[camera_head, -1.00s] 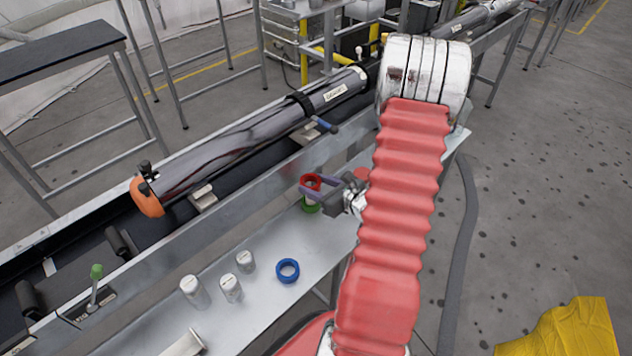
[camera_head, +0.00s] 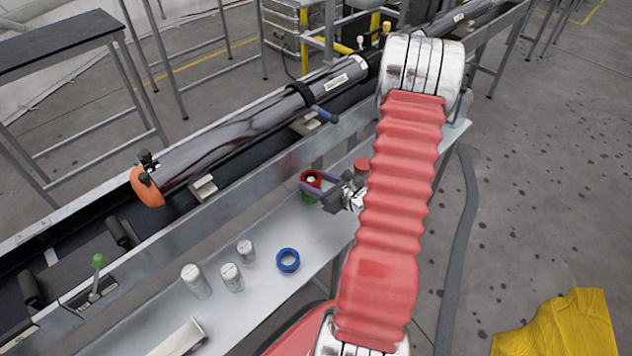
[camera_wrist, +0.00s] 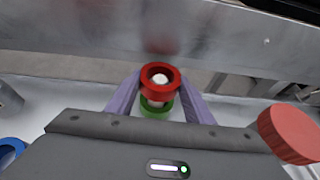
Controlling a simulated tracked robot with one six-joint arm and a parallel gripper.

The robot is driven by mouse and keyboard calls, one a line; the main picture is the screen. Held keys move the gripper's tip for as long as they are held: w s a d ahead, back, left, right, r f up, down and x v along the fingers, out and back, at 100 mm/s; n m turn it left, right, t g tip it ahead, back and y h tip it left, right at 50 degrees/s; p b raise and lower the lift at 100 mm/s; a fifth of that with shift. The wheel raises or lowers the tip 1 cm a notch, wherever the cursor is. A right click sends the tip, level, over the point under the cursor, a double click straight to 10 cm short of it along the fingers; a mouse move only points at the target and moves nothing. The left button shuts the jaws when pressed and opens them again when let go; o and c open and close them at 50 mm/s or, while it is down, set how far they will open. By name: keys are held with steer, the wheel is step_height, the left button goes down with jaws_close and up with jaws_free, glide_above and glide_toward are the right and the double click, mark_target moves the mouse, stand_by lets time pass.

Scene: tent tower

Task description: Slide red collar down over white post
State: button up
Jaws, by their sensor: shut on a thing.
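My gripper (camera_head: 318,187) is shut on the red collar (camera_head: 311,177), with one purple finger on each side of it. In the wrist view, the red collar (camera_wrist: 160,91) sits between the fingertips. The top of the white post (camera_wrist: 160,78) shows inside the collar's hole, so the collar appears to be around the post's upper end. A short stretch of post shows below it. A green collar (camera_wrist: 155,111) lies lower around the post, with a small gap between the two collars. In the head view the green collar (camera_head: 309,196) is partly hidden by my gripper.
A blue ring (camera_head: 288,261) and several grey-white cylinders (camera_head: 231,278) stand on the metal shelf (camera_head: 255,305). A red cylinder (camera_wrist: 290,133) stands close to my gripper's right. A metal rail wall (camera_wrist: 120,45) rises behind the post.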

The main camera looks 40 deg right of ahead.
steer(key=shift+f, duration=1.6)
steer(key=o, duration=1.2)
steer(key=shift+s, duration=0.1)
steer(key=v, duration=1.3)
steer(key=shift+s+r, duration=0.15)
steer(key=shift+s, duration=0.1)
stand_by(0.5)
